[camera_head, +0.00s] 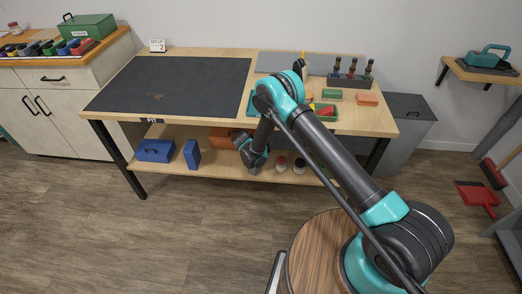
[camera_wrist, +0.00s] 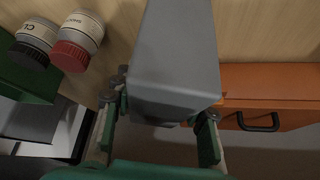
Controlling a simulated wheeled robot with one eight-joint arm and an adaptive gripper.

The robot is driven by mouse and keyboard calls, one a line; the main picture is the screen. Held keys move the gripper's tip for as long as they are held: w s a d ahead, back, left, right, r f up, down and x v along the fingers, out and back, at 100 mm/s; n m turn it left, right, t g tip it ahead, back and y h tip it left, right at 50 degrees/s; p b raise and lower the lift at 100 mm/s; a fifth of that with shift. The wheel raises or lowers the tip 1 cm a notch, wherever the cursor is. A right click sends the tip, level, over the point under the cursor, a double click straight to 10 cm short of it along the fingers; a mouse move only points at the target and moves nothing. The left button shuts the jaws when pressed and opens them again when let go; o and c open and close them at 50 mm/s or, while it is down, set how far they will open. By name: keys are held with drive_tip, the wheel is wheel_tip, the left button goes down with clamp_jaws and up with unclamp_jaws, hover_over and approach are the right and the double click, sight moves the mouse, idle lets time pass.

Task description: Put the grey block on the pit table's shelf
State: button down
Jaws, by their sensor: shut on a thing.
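The grey block (camera_wrist: 180,50) fills the upper middle of the wrist view. My gripper (camera_wrist: 158,125) is shut on its near end, with a green-padded finger on each side. In the head view my gripper (camera_head: 255,160) reaches down in front of the pit table (camera_head: 215,113) to the lower shelf (camera_head: 215,169). A small grey part of the block (camera_head: 254,170) shows under it there. The shelf's wood also lies behind the block in the wrist view (camera_wrist: 255,30). I cannot tell whether the block touches the shelf.
An orange box (camera_wrist: 265,90) with a black handle is close right of the block in the wrist view. Jars with red (camera_wrist: 78,42) and black (camera_wrist: 34,45) lids stand left. A blue toolbox (camera_head: 155,150) and blue bin (camera_head: 192,153) occupy the shelf's left part.

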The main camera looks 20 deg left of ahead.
drive_tip(key=c, duration=0.9)
unclamp_jaws()
drive_tip(key=shift+f, duration=0.1)
drive_tip(key=shift+o, duration=0.2)
drive_tip(key=s+a+r, duration=0.2)
drive_tip(key=s, duration=1.1)
drive_tip(key=shift+s+r, duration=0.25)
drive_tip(key=shift+r, duration=0.15)
drive_tip(key=shift+a, duration=0.1)
